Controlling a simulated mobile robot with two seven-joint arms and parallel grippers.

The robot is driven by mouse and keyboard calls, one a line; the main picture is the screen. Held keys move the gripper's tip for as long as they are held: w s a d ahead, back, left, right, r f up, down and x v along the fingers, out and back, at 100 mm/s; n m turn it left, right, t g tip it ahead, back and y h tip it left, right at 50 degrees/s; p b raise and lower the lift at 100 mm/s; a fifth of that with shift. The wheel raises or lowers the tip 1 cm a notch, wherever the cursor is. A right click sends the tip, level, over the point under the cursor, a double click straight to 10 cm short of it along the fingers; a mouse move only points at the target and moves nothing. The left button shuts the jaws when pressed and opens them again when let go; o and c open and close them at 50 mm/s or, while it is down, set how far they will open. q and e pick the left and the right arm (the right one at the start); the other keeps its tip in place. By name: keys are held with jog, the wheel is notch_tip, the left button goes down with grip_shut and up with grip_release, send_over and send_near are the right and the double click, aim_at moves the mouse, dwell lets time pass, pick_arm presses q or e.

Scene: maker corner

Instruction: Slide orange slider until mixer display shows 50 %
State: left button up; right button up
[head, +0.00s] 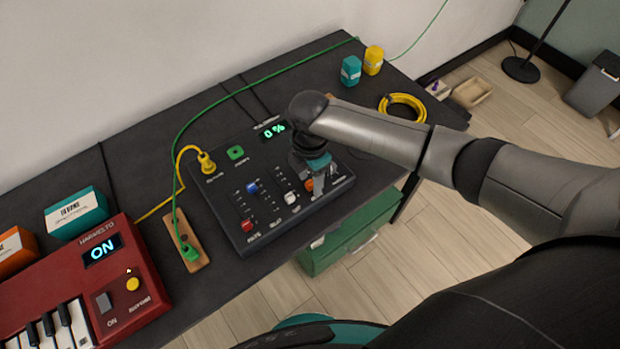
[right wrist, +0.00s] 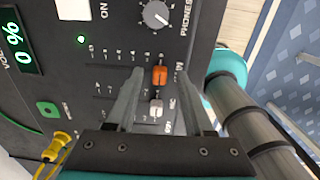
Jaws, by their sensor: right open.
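The dark mixer (head: 262,222) lies on the table, and its display (head: 274,131) reads 0 %. The display also reads 0 % in the right wrist view (right wrist: 18,42). The orange slider (head: 309,186) is partly hidden by my right gripper (head: 312,178) in the head view. In the right wrist view my open gripper (right wrist: 163,72) has one finger on each side of the orange slider (right wrist: 160,76), with gaps visible on both sides. I cannot tell how far the fingertips are above the panel. My left gripper is not in view.
A white slider (right wrist: 155,110) is close to the orange one; blue (head: 252,188) and red (head: 247,226) sliders are farther left. A yellow plug (head: 207,163) and green cable (head: 176,150) run beside the mixer. A red keyboard (head: 75,285) stands at the left.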

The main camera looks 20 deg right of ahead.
jog(key=shift+c, duration=0.3)
grip_shut()
dwell(1.1)
